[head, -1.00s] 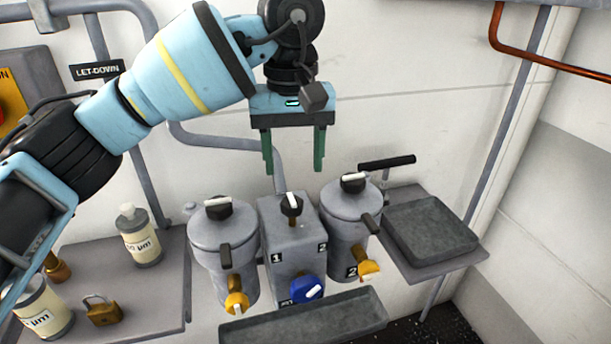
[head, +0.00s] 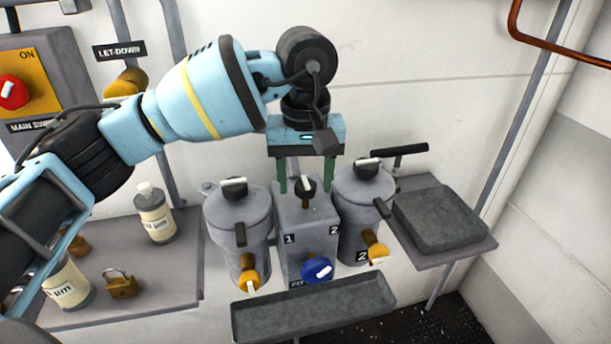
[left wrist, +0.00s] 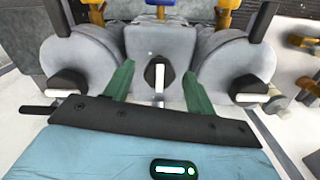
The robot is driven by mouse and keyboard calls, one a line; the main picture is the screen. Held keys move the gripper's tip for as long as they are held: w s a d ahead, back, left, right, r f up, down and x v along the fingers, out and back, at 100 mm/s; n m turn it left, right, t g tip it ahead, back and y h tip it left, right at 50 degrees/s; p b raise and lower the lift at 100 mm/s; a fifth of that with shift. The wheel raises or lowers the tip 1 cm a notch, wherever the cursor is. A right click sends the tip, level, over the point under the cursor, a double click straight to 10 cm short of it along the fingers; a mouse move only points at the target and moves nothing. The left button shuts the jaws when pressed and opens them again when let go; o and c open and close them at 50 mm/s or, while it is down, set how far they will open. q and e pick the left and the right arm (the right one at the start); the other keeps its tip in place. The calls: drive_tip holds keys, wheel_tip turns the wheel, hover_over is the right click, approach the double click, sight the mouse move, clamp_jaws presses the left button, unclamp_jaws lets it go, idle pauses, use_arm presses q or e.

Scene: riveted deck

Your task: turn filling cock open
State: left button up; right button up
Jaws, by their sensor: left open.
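A small black knob with a white pointer (head: 305,188) sits on top of the grey middle block (head: 292,222), between two grey canisters. No label in view reads "filling cock". My left gripper (head: 305,184) is open and points down, its green fingers on either side of this knob in the head view. In the left wrist view the knob (left wrist: 157,76) lies between the open fingers (left wrist: 158,80), with gaps on both sides. Its white pointer runs straight along the picture's vertical there. I cannot tell whether either finger touches. My right gripper is not in view.
The left canister (head: 236,220) and right canister (head: 362,210) flank the block closely, with black-and-white knobs on top. A black lever (head: 400,150) sticks out at the right. A blue knob (head: 317,269) and yellow cocks (head: 249,281) are lower, above a grey tray (head: 315,305).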

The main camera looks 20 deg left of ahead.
use_arm(q)
drive_tip(key=shift+c, duration=0.4)
drive_tip(key=c, duration=0.9)
